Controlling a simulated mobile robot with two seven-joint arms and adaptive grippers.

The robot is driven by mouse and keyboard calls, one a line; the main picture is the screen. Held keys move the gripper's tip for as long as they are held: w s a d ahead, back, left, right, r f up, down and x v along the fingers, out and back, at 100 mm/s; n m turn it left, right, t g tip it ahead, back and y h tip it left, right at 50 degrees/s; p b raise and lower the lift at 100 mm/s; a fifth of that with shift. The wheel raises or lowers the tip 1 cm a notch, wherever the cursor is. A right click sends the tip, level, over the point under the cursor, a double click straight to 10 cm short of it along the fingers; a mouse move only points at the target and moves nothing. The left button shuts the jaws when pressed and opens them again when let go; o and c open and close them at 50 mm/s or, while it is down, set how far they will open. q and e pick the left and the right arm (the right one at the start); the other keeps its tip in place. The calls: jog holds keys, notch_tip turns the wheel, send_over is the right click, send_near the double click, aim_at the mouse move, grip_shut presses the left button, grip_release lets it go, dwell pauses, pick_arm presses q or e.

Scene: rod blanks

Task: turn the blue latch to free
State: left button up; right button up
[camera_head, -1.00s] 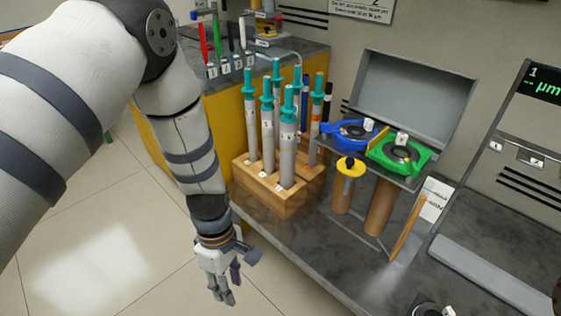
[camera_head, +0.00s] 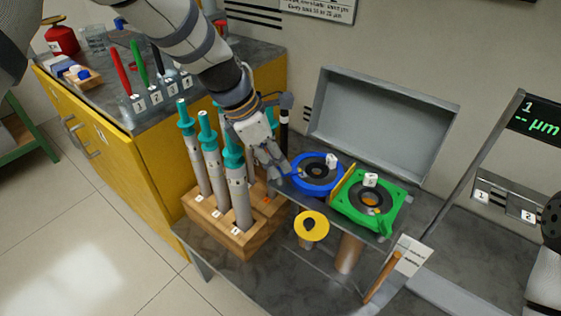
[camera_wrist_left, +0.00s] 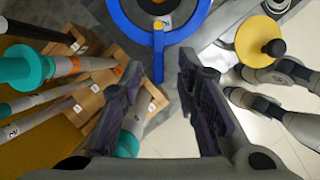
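The blue ring fixture (camera_head: 316,187) sits on the raised metal stand, with a white tag at its back. In the left wrist view the blue ring (camera_wrist_left: 119,24) shows at the top, and its narrow blue latch (camera_wrist_left: 158,58) points down from it. My left gripper (camera_head: 279,168) is at the left side of the blue ring. In the left wrist view its two dark fingers (camera_wrist_left: 160,68) are open, one on each side of the latch's end, with a gap on both sides. I cannot tell their depth to the latch. My right gripper is not in view.
A green fixture (camera_head: 345,204) stands right of the blue one. A yellow-topped piece (camera_head: 312,224) is in front. A wooden block (camera_head: 216,233) with several teal-topped rods stands close left, under my left arm. A grey panel (camera_head: 380,122) rises behind.

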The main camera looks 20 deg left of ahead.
pick_arm(q)
jog(key=shift+x, duration=1)
jog(key=shift+w, duration=0.1)
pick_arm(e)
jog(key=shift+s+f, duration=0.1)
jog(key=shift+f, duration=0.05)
pick_arm(q)
grip_shut()
